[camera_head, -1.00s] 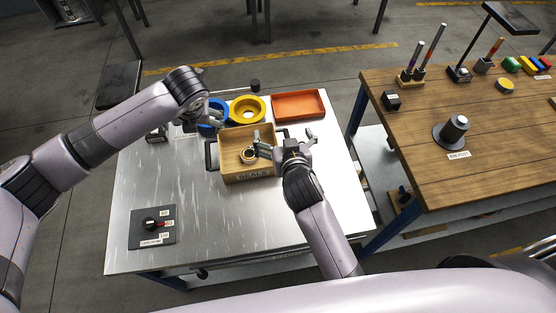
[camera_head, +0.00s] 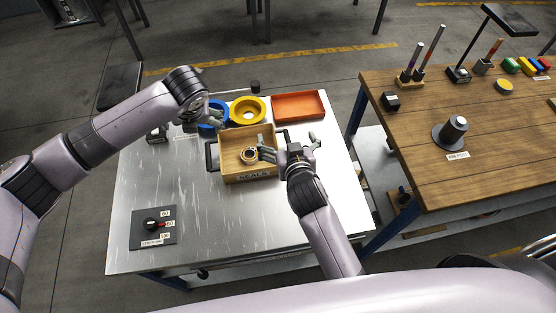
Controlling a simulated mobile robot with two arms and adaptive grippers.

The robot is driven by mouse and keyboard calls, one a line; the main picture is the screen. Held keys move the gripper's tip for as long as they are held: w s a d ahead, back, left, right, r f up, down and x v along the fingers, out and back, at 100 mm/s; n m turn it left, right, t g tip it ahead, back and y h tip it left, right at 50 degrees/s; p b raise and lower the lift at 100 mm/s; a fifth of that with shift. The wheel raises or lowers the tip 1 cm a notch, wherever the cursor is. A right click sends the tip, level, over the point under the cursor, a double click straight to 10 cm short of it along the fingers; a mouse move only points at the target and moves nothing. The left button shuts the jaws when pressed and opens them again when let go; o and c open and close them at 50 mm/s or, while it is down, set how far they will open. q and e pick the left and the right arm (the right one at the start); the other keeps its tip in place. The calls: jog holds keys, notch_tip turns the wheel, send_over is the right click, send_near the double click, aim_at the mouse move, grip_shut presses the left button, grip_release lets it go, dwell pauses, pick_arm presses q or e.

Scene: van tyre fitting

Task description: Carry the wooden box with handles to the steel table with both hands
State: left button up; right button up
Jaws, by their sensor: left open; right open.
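The wooden box (camera_head: 234,176) stands upright on the steel table (camera_head: 180,220), with a label reading SEALS on its front. Its dark left handle (camera_head: 209,155) is visible; the right handle is mostly hidden behind my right gripper. A tan ring (camera_head: 249,155) lies inside the box. My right gripper (camera_head: 289,143) is open at the box's right side, one finger over the box and the other outside it. My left gripper (camera_head: 216,122) is open above the box's back left, near the blue ring; its fingers are partly hidden by its wrist.
A blue ring (camera_head: 207,112), a yellow ring (camera_head: 248,110) and an orange tray (camera_head: 298,104) stand behind the box. A dial plate (camera_head: 153,227) lies at the table's front left. A wooden bench (camera_head: 420,120) with a post and tools stands to the right. The table's front middle is clear.

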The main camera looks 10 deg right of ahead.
jog(key=shift+r, duration=0.15)
notch_tip(320, 180, up, 11)
jog(key=p, duration=0.5)
dwell(0.8)
jog(key=shift+s, duration=0.1)
dwell(0.4)
